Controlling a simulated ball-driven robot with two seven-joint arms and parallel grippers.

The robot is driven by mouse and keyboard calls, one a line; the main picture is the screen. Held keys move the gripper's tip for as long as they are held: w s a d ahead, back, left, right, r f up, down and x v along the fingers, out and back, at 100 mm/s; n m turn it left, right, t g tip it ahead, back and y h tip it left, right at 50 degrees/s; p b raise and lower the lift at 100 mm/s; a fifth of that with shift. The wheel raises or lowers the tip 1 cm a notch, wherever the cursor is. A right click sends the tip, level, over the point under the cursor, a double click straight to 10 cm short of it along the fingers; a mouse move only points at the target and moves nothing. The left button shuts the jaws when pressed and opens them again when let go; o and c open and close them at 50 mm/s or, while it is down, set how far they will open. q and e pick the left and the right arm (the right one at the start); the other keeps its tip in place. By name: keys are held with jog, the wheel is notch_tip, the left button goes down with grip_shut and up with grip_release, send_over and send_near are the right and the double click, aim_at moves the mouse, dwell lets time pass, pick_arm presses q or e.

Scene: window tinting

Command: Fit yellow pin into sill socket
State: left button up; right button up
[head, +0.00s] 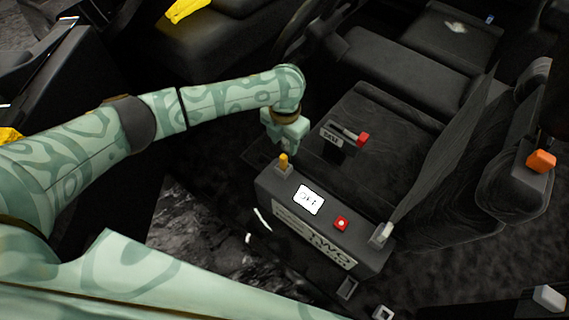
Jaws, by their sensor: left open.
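The yellow pin (284,160) stands upright in a small grey square holder (284,172) at the left end of a dark box (330,232). My left gripper (289,147) is open, just above and beside the pin. I cannot tell whether its fingers touch the pin. I cannot tell which is the sill socket. My right gripper is not in view.
A dark, thin upright panel (445,150) rises at the right, near an orange block (541,161). Dark seats fill the back.

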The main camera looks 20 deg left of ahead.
aim_at(283, 156)
pick_arm(q)
notch_tip(283, 156, down, 5)
jog(key=shift+f+b, duration=0.1)
jog(key=shift+b, duration=0.8)
jog(key=f+b, duration=0.1)
jog(key=f, duration=0.1)
jog(key=f+b, duration=0.2)
jog(key=f, duration=0.1)
jog(key=shift+w+a+f, duration=0.15)
jog(key=shift+w+a, duration=0.05)
jog(key=shift+r, duration=0.2)
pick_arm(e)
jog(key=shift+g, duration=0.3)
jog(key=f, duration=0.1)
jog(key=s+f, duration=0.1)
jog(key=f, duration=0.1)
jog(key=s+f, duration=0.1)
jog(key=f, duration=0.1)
pick_arm(q)
grip_shut()
